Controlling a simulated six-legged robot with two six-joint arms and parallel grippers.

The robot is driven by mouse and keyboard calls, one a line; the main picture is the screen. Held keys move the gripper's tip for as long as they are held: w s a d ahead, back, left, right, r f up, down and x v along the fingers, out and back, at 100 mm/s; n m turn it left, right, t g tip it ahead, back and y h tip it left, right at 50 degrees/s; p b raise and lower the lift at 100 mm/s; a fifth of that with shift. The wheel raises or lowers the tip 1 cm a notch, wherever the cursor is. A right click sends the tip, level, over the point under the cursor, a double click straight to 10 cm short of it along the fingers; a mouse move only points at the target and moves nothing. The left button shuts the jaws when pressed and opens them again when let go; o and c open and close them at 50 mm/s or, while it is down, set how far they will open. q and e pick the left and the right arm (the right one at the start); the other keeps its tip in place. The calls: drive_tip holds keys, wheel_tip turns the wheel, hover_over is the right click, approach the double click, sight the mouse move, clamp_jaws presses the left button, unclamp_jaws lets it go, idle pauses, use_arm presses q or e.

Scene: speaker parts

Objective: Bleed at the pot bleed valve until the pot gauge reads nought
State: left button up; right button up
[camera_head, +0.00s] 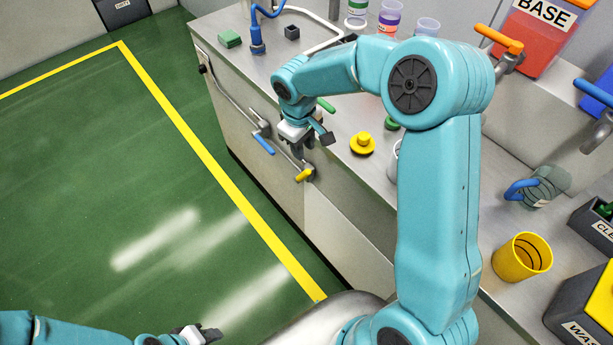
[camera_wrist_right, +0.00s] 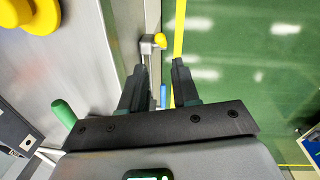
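My right gripper (camera_head: 312,142) is over the counter's front edge, fingers apart and empty. A yellow-handled valve (camera_head: 304,175) sticks out of the counter front just below it. In the right wrist view this valve (camera_wrist_right: 154,43) shows just beyond the open fingertips (camera_wrist_right: 158,68), apart from them. A blue-handled valve (camera_head: 263,144) is on the same front pipe, to the left; a blue handle (camera_wrist_right: 163,96) shows between the fingers. I cannot tell which valve is the pot bleed valve. No readable pot gauge shows. My left gripper (camera_head: 208,335) is low at the bottom edge; its opening is unclear.
A green handle (camera_head: 326,105) stands close beside the right gripper. A yellow knobbed piece (camera_head: 362,144) lies on the counter, with a yellow cup (camera_head: 522,257) further right. The BASE container (camera_head: 535,32) is at the back. Green floor left of the counter is clear.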

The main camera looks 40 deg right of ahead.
sight(303, 176)
drive_tip(key=f, duration=0.9)
drive_tip(key=d+f, duration=0.1)
drive_tip(key=f, duration=0.4)
drive_tip(key=shift+w+f, duration=0.1)
drive_tip(key=shift+f, duration=0.1)
drive_tip(key=shift+d, duration=0.1)
clamp_jaws()
